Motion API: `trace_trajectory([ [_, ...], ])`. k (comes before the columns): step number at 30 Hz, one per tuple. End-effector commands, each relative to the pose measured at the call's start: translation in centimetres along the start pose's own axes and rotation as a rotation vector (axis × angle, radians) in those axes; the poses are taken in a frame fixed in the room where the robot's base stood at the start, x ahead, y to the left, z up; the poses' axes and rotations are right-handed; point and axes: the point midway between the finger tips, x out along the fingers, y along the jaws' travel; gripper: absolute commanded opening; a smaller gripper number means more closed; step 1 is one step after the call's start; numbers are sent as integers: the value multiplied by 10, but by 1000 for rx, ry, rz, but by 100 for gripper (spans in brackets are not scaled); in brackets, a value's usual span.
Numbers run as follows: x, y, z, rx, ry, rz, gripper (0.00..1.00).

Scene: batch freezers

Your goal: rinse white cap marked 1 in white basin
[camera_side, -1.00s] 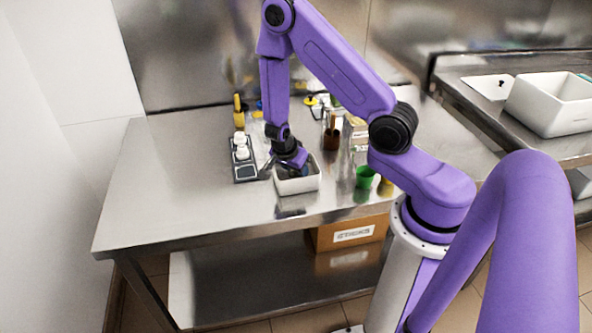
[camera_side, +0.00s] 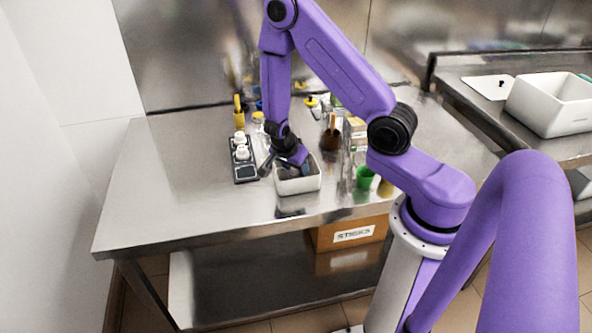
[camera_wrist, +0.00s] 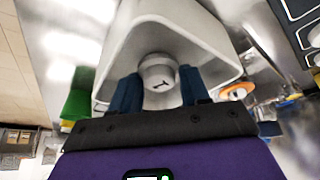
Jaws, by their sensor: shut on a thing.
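The white basin (camera_side: 300,186) stands near the front of the steel table. It also fills much of the wrist view (camera_wrist: 205,35). My gripper (camera_side: 292,168) is over the basin with its fingers reaching down inside the rim. In the wrist view my gripper (camera_wrist: 160,86) has its two dark blue fingers on either side of the white cap marked 1 (camera_wrist: 158,70) and is shut on it. The cap is hidden in the side view.
A dark tray (camera_side: 245,172) with white caps stands just left of the basin. A green cup (camera_side: 364,177) is to the right, with bottles behind, including a brown one (camera_side: 331,138). The table's left part is clear. Another white tub (camera_side: 550,105) is on the right-hand counter.

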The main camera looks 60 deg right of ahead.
Motion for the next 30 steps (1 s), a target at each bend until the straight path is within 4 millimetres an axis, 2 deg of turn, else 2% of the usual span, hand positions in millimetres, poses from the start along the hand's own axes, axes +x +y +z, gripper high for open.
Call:
trace_trajectory([
  [30,-56,0,-25,2,1,-2,16],
])
